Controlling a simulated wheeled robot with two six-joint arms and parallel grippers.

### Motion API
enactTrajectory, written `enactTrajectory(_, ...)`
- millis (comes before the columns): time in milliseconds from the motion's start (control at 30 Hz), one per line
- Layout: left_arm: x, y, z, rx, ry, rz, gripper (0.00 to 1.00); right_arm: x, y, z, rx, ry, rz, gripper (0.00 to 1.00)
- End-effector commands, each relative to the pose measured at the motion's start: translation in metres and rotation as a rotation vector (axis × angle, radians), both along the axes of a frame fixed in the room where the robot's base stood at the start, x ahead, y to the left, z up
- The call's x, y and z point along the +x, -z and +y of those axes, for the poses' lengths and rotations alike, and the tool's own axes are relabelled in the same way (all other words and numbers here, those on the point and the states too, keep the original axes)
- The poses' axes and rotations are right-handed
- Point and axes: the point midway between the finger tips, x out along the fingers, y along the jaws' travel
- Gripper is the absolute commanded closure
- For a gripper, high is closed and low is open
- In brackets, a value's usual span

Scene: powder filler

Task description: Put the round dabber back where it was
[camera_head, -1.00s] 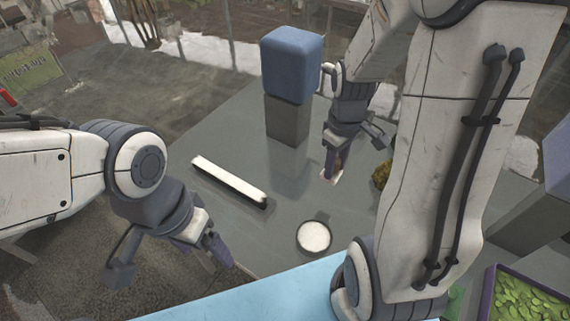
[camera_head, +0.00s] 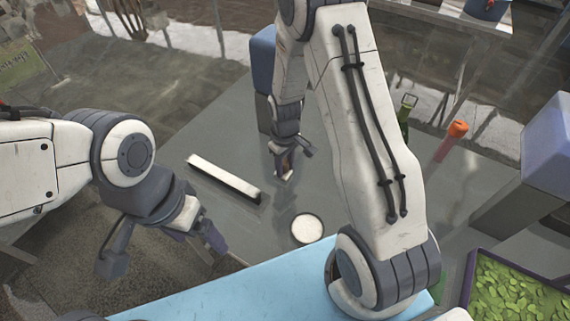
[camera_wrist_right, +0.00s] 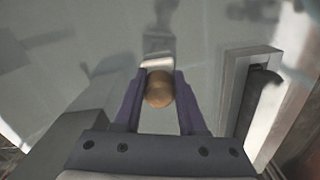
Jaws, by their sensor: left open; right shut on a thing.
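The round dabber has a brown ball-like knob (camera_wrist_right: 160,89) and a pale pad (camera_wrist_right: 157,62) in the right wrist view. My right gripper (camera_head: 285,168) is shut on the knob, with one purple finger on each side. In the head view the dabber is small and partly hidden by the fingers, between the long white bar and my right arm. Whether the pad touches the table I cannot tell. My left gripper (camera_head: 208,243) is open and empty at the table's near left edge.
The long white bar (camera_head: 222,176) lies left of the dabber, and a round white dish (camera_head: 307,228) nearer. A blue block (camera_head: 262,62) stands behind. A green bottle (camera_head: 403,118), an orange-topped pink tube (camera_head: 450,140) and a purple-rimmed leaf tray (camera_head: 463,290) are right.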

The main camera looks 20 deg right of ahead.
Motion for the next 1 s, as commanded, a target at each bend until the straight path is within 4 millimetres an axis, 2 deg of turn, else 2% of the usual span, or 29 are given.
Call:
enactTrajectory(433,0.000,0.003,0.000,0.000,0.000,0.000,0.15,0.000,0.009,0.000,-0.001,0.000,-0.001,1.00)
enactTrajectory(467,0.000,0.002,0.000,0.000,0.000,0.000,0.15,0.000,0.007,0.000,0.000,0.000,-0.002,0.48)
enactTrajectory(500,0.000,0.001,0.000,0.000,0.000,0.000,0.15,0.000,0.007,0.000,-0.001,0.000,-0.001,0.33)
enactTrajectory(533,0.000,0.001,0.000,0.000,0.000,0.000,0.15,0.000,0.007,0.000,-0.001,0.000,-0.001,0.30)
enactTrajectory(833,0.000,0.001,0.000,0.000,0.000,0.000,0.15,0.000,0.007,0.000,0.000,0.000,0.000,0.30)
enactTrajectory(933,0.000,-0.003,0.000,0.000,0.000,0.000,0.15,0.000,0.001,0.000,0.000,0.000,-0.001,0.30)
enactTrajectory(1000,0.000,0.002,0.000,0.000,0.000,0.000,0.15,0.001,-0.004,0.000,0.000,0.000,-0.004,0.30)
